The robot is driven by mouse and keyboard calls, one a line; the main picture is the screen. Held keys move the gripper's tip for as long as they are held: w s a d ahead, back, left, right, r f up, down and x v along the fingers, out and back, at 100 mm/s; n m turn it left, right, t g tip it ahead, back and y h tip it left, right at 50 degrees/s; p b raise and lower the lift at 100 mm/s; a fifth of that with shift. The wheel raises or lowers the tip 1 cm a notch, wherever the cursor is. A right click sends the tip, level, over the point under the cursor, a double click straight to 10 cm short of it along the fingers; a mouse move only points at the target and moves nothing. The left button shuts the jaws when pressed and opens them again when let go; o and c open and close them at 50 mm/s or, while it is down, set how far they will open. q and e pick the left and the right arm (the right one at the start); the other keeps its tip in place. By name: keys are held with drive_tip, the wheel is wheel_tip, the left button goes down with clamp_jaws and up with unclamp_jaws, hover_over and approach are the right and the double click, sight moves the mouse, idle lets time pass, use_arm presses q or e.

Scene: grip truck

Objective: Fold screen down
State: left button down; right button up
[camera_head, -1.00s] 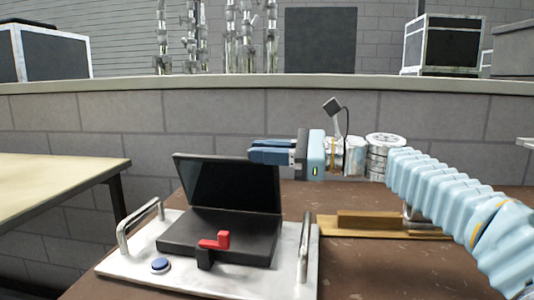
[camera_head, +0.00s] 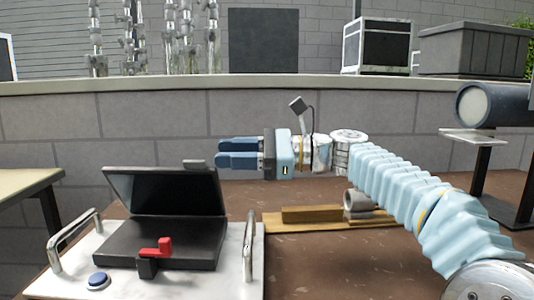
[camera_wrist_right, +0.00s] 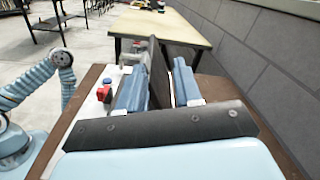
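The dark screen (camera_head: 165,190) is raised from its hinge on a black base unit (camera_head: 160,243), which sits on a white metal panel (camera_head: 215,285). The screen leans back from the base. A small grey piece (camera_head: 194,163) shows at its top edge. My right gripper (camera_head: 218,153) is open, with its blue fingers pointing left, just above and right of the screen's upper right corner. In the right wrist view a dark upright panel (camera_wrist_right: 158,75), probably the screen, shows between the two fingers; whether they touch it I cannot tell. My left gripper is not in view.
Metal handles (camera_head: 249,248) flank the panel. Wooden blocks (camera_head: 310,214) and a metal ring lie to the right on the brown table (camera_head: 360,260). A grey wall (camera_head: 400,125) rises behind.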

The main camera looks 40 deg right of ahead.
drive_tip(key=v, duration=0.8)
drive_tip(key=shift+s+d, duration=0.25)
drive_tip(key=shift+d, duration=0.05)
